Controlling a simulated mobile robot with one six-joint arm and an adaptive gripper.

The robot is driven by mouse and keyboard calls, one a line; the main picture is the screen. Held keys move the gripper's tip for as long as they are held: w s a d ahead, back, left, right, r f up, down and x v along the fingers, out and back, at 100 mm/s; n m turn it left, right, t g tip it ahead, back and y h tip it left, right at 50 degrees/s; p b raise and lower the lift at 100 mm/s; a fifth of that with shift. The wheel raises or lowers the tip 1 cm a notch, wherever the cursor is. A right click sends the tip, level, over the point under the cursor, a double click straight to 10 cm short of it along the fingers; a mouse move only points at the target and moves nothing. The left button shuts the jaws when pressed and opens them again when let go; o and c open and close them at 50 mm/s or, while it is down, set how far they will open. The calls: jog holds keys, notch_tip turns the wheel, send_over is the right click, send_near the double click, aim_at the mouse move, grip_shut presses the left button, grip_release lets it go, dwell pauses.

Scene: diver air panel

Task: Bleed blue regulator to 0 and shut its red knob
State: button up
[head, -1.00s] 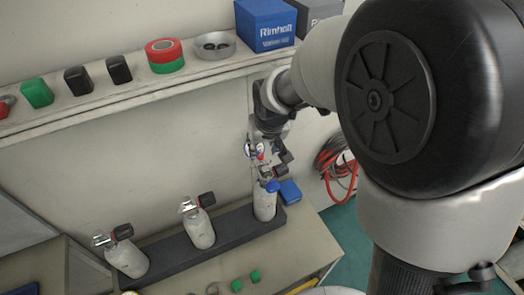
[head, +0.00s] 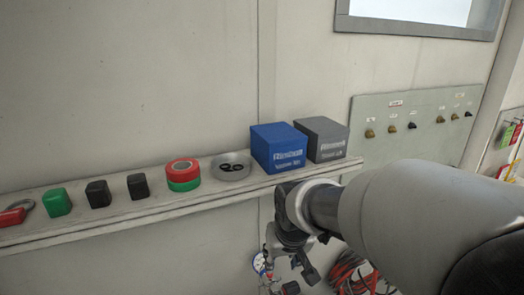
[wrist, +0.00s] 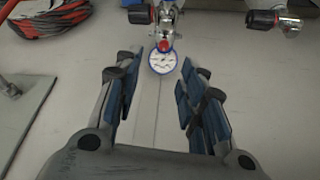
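The regulator shows in the wrist view as a round white gauge with a blue rim (wrist: 163,62), with a red knob (wrist: 165,46) just above it and metal fittings above that. In the head view the gauge (head: 260,262) is at the bottom edge, partly cut off. My gripper (wrist: 158,66) is open, its two blue-padded fingers on either side of the gauge in the picture. Nothing is held between them. I cannot tell the depth gap to the gauge, and its needle reading is too small to read.
A second valve with a black and red knob (wrist: 262,19) is at the wrist view's top right. A coiled red and grey hose (wrist: 50,16) is at its top left. The shelf (head: 110,220) above holds blue (head: 278,150) and grey boxes. A panel with knobs (head: 415,130) is on the wall.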

jog(key=s+d+r, duration=0.1)
jog(key=s+d, duration=0.2)
jog(key=s, duration=0.4)
jog(key=s+d+r+m, duration=0.1)
jog(key=s+d+r, duration=0.1)
jog(key=s, duration=0.6)
jog(key=s+d+r, duration=0.2)
jog(key=s+d, duration=0.2)
jog(key=s, duration=0.4)
jog(key=shift+s+r+m+h, duration=0.15)
jog(key=shift+m+h, duration=0.15)
jog(key=shift+m, duration=0.1)
jog(key=shift+o, duration=0.5)
